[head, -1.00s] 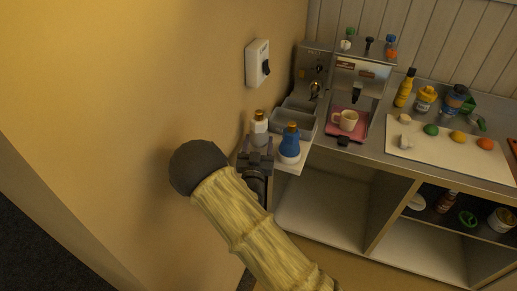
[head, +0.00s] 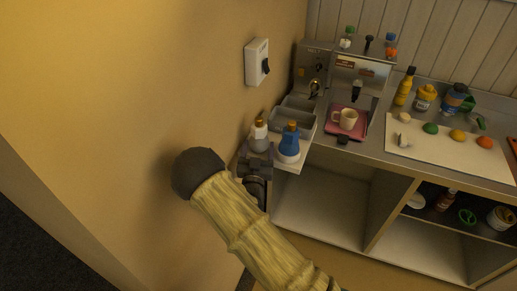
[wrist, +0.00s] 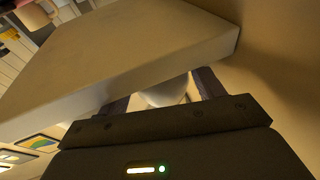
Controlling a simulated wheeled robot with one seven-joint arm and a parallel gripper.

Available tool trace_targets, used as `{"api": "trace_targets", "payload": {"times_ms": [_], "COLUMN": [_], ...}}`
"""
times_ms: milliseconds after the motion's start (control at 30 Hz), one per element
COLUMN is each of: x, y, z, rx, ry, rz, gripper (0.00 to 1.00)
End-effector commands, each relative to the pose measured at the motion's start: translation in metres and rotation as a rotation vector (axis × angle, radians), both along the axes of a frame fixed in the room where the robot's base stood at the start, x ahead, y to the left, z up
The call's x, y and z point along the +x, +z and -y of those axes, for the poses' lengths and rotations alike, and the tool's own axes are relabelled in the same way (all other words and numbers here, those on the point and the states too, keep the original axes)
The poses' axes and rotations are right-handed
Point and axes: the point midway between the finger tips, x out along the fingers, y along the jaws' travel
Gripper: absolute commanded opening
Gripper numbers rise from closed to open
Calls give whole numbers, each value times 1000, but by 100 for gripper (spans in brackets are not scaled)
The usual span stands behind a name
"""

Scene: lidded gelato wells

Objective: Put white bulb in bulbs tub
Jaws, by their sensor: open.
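The white bulb (head: 259,134), with a gold-brown cap end up, is at the left end of the counter by the wall in the head view. A pale rounded part, likely this bulb (wrist: 165,93), shows between my fingers in the wrist view, partly hidden by a pale board edge. My gripper (head: 256,153) is open, just in front of and below the bulb in the head view; I cannot tell whether the fingers touch it. Grey open tubs (head: 284,120) stand just behind; no label is readable, so I cannot tell which is the bulbs tub.
A blue bottle-like object with a gold top (head: 290,141) stands close right of the bulb on a pale board (head: 297,163). The wall with a switch (head: 257,63) is close on the left. A mug (head: 346,119) on a pink mat and a white board (head: 445,155) lie further right.

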Motion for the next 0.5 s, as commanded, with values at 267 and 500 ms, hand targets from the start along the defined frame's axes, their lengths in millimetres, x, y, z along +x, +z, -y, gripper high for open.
{"api": "trace_targets", "payload": {"times_ms": [267,500], "x": [-17,-63], "y": [-4,-16], "z": [-2,-6], "rx": [0,0], "ry": [1,1], "rz": [-2,-3], "gripper": [67,67]}}
